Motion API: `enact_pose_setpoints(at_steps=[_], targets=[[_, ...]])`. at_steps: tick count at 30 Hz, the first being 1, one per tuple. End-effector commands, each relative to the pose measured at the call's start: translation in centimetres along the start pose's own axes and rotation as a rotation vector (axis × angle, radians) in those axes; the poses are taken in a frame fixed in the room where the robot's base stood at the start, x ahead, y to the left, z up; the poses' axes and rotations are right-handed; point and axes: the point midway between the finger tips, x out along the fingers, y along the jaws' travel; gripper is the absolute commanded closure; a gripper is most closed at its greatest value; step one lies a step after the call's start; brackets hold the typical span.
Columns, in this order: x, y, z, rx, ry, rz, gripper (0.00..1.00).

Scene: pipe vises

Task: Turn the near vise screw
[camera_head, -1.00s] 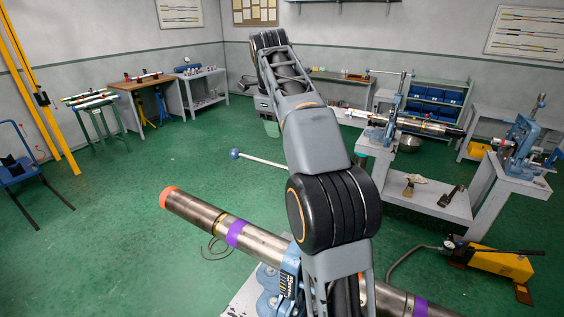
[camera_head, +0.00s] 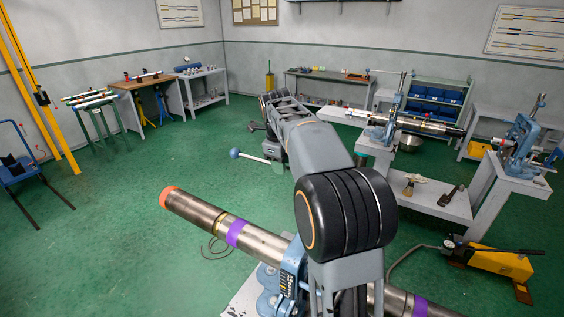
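The near vise (camera_head: 268,279) is blue and stands at the bottom centre, partly hidden behind my arm. It holds a long steel pipe (camera_head: 262,241) with purple bands and an orange left end. The vise screw's thin handle bar (camera_head: 259,159) has a blue ball (camera_head: 235,153) on its left end. The bar's right part is hidden behind my arm. My gripper (camera_head: 276,163) is at the far end of the arm and overlaps the bar in the picture, right of the ball. Whether it touches the bar, and how its fingers stand, I cannot tell.
Another blue vise (camera_head: 386,130) holds a pipe on a bench at the right. A further blue vise (camera_head: 522,148) stands on the far-right bench. A yellow pump (camera_head: 497,262) lies on the floor at the lower right.

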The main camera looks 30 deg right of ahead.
Motion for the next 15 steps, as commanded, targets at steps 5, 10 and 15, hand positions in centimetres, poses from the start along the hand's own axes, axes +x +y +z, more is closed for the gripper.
enact_pose_setpoints(at_steps=[5,10,15], targets=[[0.04,-0.02,-0.02,0.001,0.0,0.0,0.6],[0.03,-0.02,-0.02,0.0,0.0,0.0,0.71],[0.02,-0.01,0.0,0.0,0.0,0.0,0.87]])
